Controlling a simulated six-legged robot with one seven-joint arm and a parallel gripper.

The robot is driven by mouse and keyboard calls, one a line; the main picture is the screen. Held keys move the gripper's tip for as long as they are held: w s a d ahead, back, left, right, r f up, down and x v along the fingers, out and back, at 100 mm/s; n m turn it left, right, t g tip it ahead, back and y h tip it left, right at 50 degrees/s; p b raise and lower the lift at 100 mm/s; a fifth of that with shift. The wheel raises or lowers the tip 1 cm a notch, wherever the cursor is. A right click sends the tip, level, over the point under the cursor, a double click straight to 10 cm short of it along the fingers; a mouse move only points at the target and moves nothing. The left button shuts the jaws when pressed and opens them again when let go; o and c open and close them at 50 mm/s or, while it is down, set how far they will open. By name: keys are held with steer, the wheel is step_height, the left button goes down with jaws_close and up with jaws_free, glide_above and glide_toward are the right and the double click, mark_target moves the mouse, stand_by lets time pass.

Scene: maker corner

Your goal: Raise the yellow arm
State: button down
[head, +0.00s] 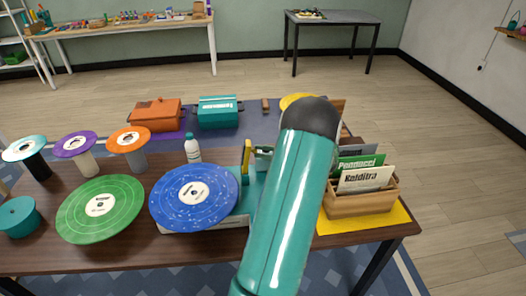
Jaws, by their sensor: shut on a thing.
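The yellow arm (246,159) stands as a short, nearly upright bar beside the right edge of a blue speckled record (172,203). The record lies on a record player with a teal and white base (232,222). My own thick teal arm link with a dark rounded end crosses the middle of the view, just right of the yellow arm. It hides the right part of the player. My gripper is hidden behind this link, so its contact with the yellow arm cannot be seen.
A green record (82,211) and several raised discs are on the left. A white bottle (193,150), orange box (156,114) and teal box (218,112) stand behind. A wooden crate of sleeves (350,207) is on the right, on a yellow mat (383,221).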

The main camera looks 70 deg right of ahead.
stand_by(0.3)
steer(key=c, duration=1.4)
jaws_free()
steer(key=shift+w+f, duration=0.1)
steer(key=shift+o, duration=0.3)
steer(key=s+a+r, duration=0.2)
steer(key=a+r, duration=0.4)
steer(key=s+a+r, duration=0.2)
steer(key=a+r, duration=0.5)
steer(key=shift+s, duration=0.4)
steer(key=shift+a, duration=0.1)
